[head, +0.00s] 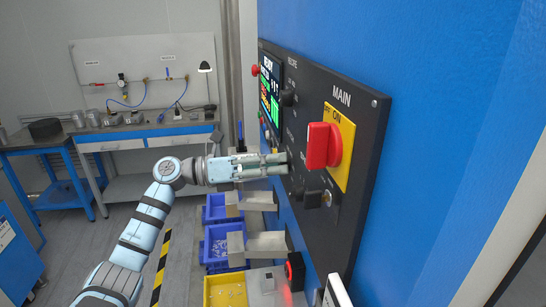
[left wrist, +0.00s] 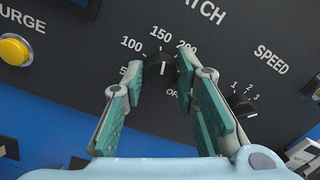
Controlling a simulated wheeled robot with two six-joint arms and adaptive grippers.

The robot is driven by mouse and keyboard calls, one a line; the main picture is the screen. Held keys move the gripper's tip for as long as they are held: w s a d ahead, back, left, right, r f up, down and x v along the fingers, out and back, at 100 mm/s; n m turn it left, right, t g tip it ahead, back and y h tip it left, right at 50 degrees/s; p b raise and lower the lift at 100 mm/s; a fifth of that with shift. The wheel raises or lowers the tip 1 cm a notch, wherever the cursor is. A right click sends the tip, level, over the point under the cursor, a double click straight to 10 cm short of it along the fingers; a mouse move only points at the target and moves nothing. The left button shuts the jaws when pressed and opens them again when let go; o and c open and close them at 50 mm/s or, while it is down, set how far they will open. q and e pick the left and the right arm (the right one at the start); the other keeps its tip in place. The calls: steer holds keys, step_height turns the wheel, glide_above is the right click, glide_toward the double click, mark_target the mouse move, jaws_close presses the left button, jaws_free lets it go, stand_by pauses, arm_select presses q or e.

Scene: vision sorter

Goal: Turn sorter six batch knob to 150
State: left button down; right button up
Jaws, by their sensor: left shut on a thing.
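The batch knob (left wrist: 160,68) is a black dial on the dark panel, with white marks 100, 150, 200 and a partly hidden OFF around it. Its white line stands nearly upright, roughly in line with the 150 mark above; I cannot tell finely how exact this is. My left gripper (left wrist: 165,82) is shut on the knob, with a teal-padded finger on either side. In the head view my left gripper (head: 284,163) reaches the panel from the left and hides the knob. My right gripper is in neither view.
The speed knob (left wrist: 241,104) is just right of the fingers. A yellow purge button (left wrist: 15,50) is at left. The red main switch (head: 322,146) and a screen (head: 270,92) share the panel. Blue bins (head: 214,242) and a yellow bin (head: 226,291) stand below.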

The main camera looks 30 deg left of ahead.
arm_select(q)
steer(key=shift+r+n+p, duration=0.15)
steer(key=shift+n+p, duration=0.2)
steer(key=shift+n, duration=0.35)
steer(key=c, duration=1.3)
jaws_free()
steer(key=v, duration=1.2)
steer(key=shift+a, duration=0.1)
